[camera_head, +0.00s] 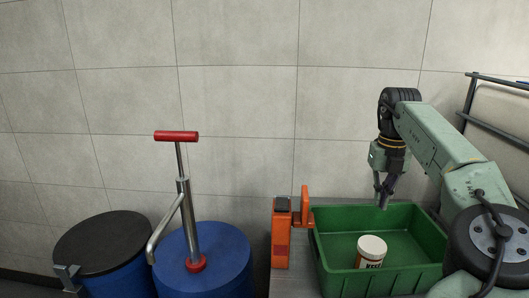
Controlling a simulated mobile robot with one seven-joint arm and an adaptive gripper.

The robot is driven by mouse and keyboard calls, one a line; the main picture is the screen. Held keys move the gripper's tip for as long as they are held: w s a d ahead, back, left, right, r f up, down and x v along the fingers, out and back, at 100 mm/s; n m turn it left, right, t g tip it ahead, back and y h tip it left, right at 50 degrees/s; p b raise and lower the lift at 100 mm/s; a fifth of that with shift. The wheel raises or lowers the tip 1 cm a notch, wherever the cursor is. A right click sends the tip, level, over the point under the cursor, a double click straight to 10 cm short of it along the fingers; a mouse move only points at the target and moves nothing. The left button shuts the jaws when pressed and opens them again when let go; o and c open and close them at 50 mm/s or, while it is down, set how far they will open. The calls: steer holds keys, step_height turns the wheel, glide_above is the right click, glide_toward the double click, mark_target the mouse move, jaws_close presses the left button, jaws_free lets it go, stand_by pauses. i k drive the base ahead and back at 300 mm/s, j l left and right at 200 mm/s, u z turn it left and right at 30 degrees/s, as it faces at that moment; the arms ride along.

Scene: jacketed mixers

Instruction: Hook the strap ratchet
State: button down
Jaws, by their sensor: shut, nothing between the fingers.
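My gripper (383,203) is shut and empty. It points down above the green crate, at the right of the head view. I cannot make out a strap ratchet for certain. An orange upright device (282,240) with a dark top stands just left of the crate, and an orange bracket-like piece (304,207) rises beside it, at the crate's left rim. Whether either belongs to the ratchet I cannot tell. My gripper is apart from both, to their right. No strap or hook shows clearly.
A blue drum (228,262) carries a metal hand pump (184,207) with a red handle. A black-lidded drum (103,245) stands further left. A dark rail (466,103) is behind my arm.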

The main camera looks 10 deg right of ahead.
mark_target(305, 219)
steer(key=k+j, duration=0.7)
steer(key=k, duration=0.2)
